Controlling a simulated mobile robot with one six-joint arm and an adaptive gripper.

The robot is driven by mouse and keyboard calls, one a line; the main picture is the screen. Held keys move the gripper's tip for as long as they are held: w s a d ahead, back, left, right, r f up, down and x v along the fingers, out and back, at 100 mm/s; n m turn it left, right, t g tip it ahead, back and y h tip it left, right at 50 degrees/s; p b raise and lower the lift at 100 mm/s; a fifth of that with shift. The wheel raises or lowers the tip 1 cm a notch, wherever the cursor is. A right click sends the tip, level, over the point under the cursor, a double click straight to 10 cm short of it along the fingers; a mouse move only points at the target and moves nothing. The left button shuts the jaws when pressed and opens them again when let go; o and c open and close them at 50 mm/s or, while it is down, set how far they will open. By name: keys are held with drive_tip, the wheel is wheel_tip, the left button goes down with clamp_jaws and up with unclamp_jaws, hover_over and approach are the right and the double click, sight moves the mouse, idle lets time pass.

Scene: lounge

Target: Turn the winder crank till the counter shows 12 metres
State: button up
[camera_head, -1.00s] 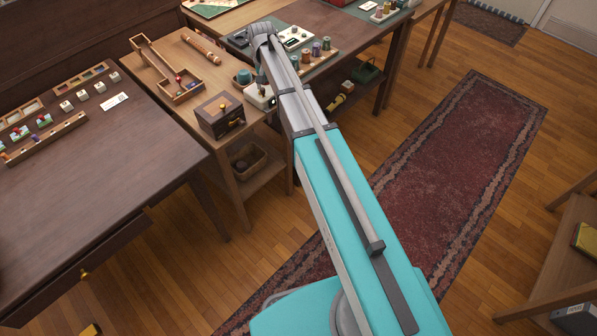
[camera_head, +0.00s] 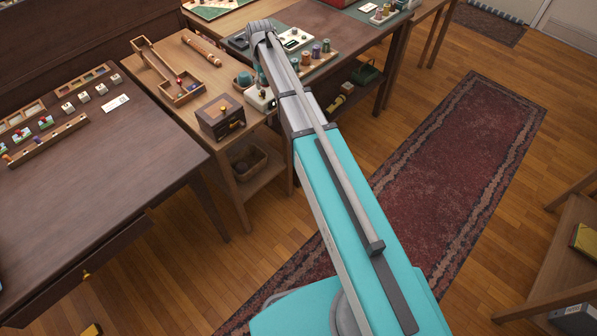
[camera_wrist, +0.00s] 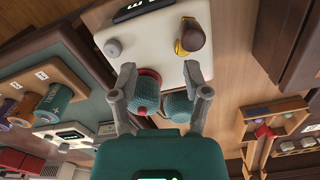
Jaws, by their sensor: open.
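The winder (camera_wrist: 150,48) is a pale box in the wrist view, and it also shows partly behind my arm in the head view (camera_head: 258,102). A dark counter display (camera_wrist: 140,9) is on it at the top picture edge, cut off and unreadable. A brown knob with a yellow part (camera_wrist: 191,36), seemingly the crank handle, stands at its upper right. A grey knob (camera_wrist: 113,47) is at its left. My gripper (camera_wrist: 165,82) is open, its fingers apart and below the brown knob in the picture. Two teal textured rounded shapes (camera_wrist: 147,90) show between the fingers; one has a red rim.
A dark wooden box (camera_head: 220,117) stands close to the winder. A wooden tray (camera_head: 182,92) lies farther left. A red runner rug (camera_head: 450,190) covers open floor at right.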

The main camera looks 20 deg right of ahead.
drive_tip(key=shift+r+p, duration=6.15)
drive_tip(key=shift+r, duration=0.35)
drive_tip(key=s+d+f+m+b, duration=0.3)
drive_tip(key=s+f+b, duration=2.5)
drive_tip(key=s, duration=0.2)
drive_tip(key=shift+s+d, duration=0.1)
wheel_tip(320, 180, up, 23)
drive_tip(key=p, duration=2.3)
drive_tip(key=shift+r, duration=0.2)
